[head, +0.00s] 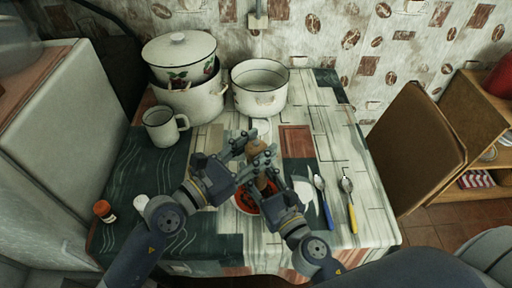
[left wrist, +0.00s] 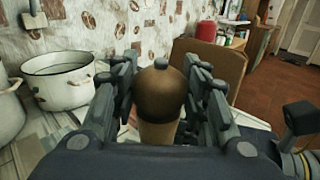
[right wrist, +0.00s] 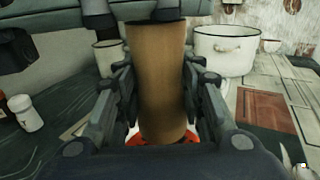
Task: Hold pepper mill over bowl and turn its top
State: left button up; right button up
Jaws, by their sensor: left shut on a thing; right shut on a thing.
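The wooden pepper mill (head: 254,147) stands roughly upright above the bowl (head: 241,206), which has red contents and sits near the table's front. My left gripper (head: 256,150) is shut around the mill's round brown top (left wrist: 162,92). My right gripper (head: 263,183) is lower and shut around the mill's lighter body (right wrist: 160,85). In the right wrist view the bowl's red contents (right wrist: 139,140) show just below the mill. My grippers and arms hide much of the mill and part of the bowl in the head view.
Behind stand a stacked pot with a lid (head: 180,52), an open white pot (head: 261,90) and a mug (head: 160,128). An orange-capped jar (head: 104,211) stands at the left edge. A chair (head: 415,140) is at right.

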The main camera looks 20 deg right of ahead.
pick_arm(q)
jog(key=shift+m+g, duration=0.3)
jog(key=shift+f+m+g+h, duration=0.2)
jog(key=shift+m+g+h, duration=0.4)
jog(key=shift+m+g, duration=0.85)
jog(key=shift+n+g, duration=0.25)
jog(key=shift+g, duration=0.4)
jog(key=shift+w+a+r+m+g, duration=0.1)
jog(key=shift+w+m+g, duration=0.05)
jog(key=shift+m+g, duration=1.05)
jog(key=o, duration=1.1)
jog(key=a, duration=1.2)
